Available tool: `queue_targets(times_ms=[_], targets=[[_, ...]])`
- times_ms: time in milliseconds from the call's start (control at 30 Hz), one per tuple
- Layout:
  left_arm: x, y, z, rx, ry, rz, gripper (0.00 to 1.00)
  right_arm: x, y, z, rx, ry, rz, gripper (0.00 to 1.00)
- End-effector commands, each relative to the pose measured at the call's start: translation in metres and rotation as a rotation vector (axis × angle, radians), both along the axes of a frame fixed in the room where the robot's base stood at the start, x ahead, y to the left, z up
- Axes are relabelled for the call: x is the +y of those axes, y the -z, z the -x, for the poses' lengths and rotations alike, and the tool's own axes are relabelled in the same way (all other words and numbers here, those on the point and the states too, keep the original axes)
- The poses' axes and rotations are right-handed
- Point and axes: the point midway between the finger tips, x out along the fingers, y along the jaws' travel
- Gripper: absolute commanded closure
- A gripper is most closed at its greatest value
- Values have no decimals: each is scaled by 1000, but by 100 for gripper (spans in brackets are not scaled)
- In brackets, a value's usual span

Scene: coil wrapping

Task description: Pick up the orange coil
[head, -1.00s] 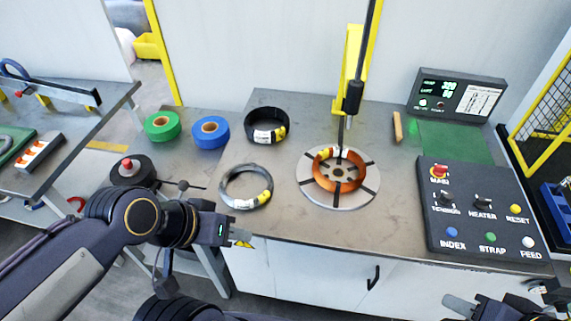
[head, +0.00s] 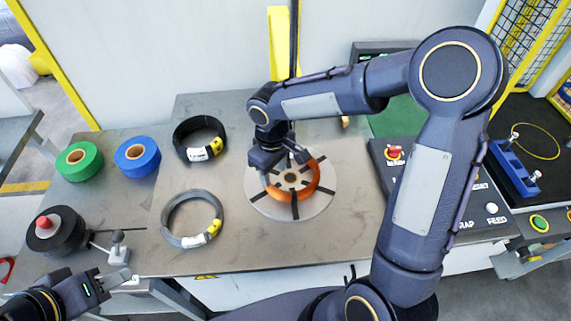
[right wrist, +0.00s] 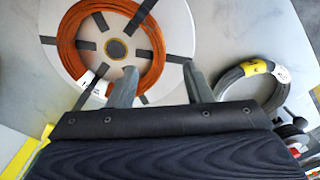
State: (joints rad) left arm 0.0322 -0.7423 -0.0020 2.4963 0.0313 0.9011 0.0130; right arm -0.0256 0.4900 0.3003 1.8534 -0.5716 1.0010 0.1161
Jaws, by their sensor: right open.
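The orange coil (head: 313,180) lies flat on a round pale turntable (head: 325,201) with dark radial slots, at the middle of the bench. My right gripper (head: 283,160) is above the coil's back left part and hides some of it. In the right wrist view, the orange coil (right wrist: 155,52) lies ahead, with a white label at its lower edge.
A black coil (head: 179,135) and a grey coil (head: 168,222) lie left of the turntable. Green tape (head: 68,172) and blue tape (head: 127,163) are farther left, with a black roll (head: 62,240) in front. A control panel (head: 390,170) stands right, partly behind my right arm.

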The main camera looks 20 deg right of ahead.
Motion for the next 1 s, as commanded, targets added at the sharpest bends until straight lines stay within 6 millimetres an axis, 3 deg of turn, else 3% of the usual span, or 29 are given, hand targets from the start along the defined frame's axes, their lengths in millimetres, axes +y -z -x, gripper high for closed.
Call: queue_targets(times_ms=[633, 933, 1000], targets=[[0, -17, 0, 0, 0, 0, 62, 1, 78, 1, 10, -14, 4, 55], [0, -17, 0, 0, 0, 0, 62, 1, 83, 0, 6, -12, 3, 55], [0, -17, 0, 0, 0, 0, 62, 1, 83, 0, 6, -12, 3, 63]])
